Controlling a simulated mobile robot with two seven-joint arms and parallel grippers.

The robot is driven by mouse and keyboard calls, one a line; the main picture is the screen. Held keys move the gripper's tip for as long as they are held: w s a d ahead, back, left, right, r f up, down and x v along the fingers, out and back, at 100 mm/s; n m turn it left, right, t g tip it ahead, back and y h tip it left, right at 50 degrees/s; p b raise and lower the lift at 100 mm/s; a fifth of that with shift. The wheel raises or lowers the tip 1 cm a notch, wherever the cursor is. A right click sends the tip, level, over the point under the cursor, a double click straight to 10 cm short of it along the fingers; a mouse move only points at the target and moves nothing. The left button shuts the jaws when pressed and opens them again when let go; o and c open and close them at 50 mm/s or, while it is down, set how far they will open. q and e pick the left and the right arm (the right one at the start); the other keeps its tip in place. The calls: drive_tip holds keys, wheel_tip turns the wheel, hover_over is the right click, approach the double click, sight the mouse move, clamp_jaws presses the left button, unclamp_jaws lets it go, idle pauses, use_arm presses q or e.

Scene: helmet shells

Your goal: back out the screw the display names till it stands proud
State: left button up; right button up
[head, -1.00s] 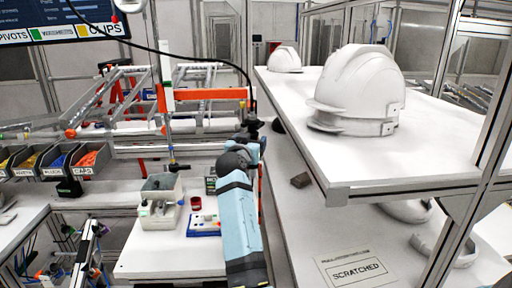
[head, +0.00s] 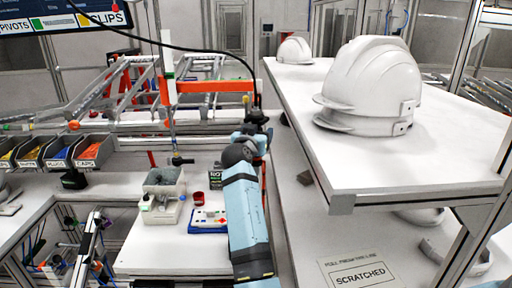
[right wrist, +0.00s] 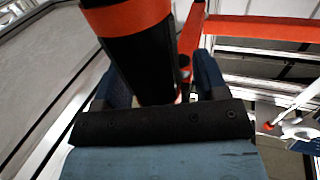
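The display (head: 75,14) is cut off at the top left in the head view, and I cannot read a screw name on it. My right gripper (head: 257,117) is raised behind the bench, at the lower end of a black cable (head: 235,62). In the right wrist view, a black and orange cylindrical tool (right wrist: 145,60) lies between the two dark blue fingers of my right gripper (right wrist: 162,85). A gap shows on the tool's right side; I cannot tell whether the fingers grip it. A grey part (head: 163,180) sits on a pale fixture on the bench. No screw is discernible. My left gripper is not in view.
A white shelf (head: 440,165) with helmet shells (head: 370,85) stands close on the right. A "SCRATCHED" sign (head: 360,274) lies below it. A red cup (head: 199,198) and a blue-edged tray (head: 208,220) stand on the bench (head: 150,258). Parts bins (head: 92,150) are at left.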

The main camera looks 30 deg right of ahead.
drive_tip(key=c, duration=1)
drive_tip(key=o, duration=0.3)
drive_tip(key=c, duration=0.3)
drive_tip(key=shift+c, duration=0.2)
drive_tip(key=w+a+b, duration=0.3)
drive_tip(key=a+b, duration=0.1)
drive_tip(key=b, duration=0.1)
drive_tip(key=shift+w+a, duration=0.3)
drive_tip(key=shift+w, duration=0.1)
